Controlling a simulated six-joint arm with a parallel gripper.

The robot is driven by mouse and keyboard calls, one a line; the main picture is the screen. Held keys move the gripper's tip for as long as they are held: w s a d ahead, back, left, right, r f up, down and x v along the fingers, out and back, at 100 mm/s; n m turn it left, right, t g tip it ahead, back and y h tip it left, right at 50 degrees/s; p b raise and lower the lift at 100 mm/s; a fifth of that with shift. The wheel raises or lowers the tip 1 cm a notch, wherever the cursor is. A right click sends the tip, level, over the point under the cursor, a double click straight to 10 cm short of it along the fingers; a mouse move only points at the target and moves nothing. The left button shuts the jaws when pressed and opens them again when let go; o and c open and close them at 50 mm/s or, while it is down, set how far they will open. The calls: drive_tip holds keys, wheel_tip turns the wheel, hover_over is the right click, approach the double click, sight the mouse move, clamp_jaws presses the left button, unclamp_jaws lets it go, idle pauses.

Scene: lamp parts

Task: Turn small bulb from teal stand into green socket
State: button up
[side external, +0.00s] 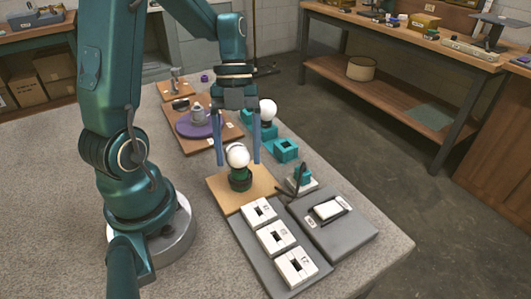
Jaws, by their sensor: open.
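A white round bulb (237,154) stands upright on the dark green socket (240,180), which is on a tan board (262,183). How far it is screwed in cannot be told. My gripper (238,163) points down with its two blue fingers apart, one on each side of this bulb. Gaps show between the fingers and the bulb. A second white bulb (267,109) rests on a teal stand (267,131) behind my gripper. Another teal stand (286,149) to its right has an empty square opening.
A purple disc (194,127) with a grey part stands on a brown board to the left. A grey tray holds white switch-like blocks (277,237) in front. A grey plate (345,238) and a small teal-and-white part (302,177) are at the right.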

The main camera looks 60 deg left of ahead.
drive_tip(key=n+t, duration=0.1)
drive_tip(key=n, duration=0.1)
drive_tip(key=n+t, duration=0.1)
drive_tip(key=n, duration=0.2)
drive_tip(key=shift+s, duration=0.15)
drive_tip(key=n, duration=0.2)
drive_tip(key=n+t, duration=0.1)
drive_tip(key=n, duration=0.1)
drive_tip(key=shift+n+t, duration=0.3)
drive_tip(key=shift+c, duration=0.3)
drive_tip(key=c, duration=0.9)
drive_tip(key=m+g, duration=0.1)
drive_tip(key=m, duration=0.1)
drive_tip(key=shift+m, duration=0.4)
drive_tip(key=shift+c, duration=0.2)
drive_tip(key=m+g, duration=0.1)
drive_tip(key=m, duration=0.3)
drive_tip(key=shift+g, duration=0.3)
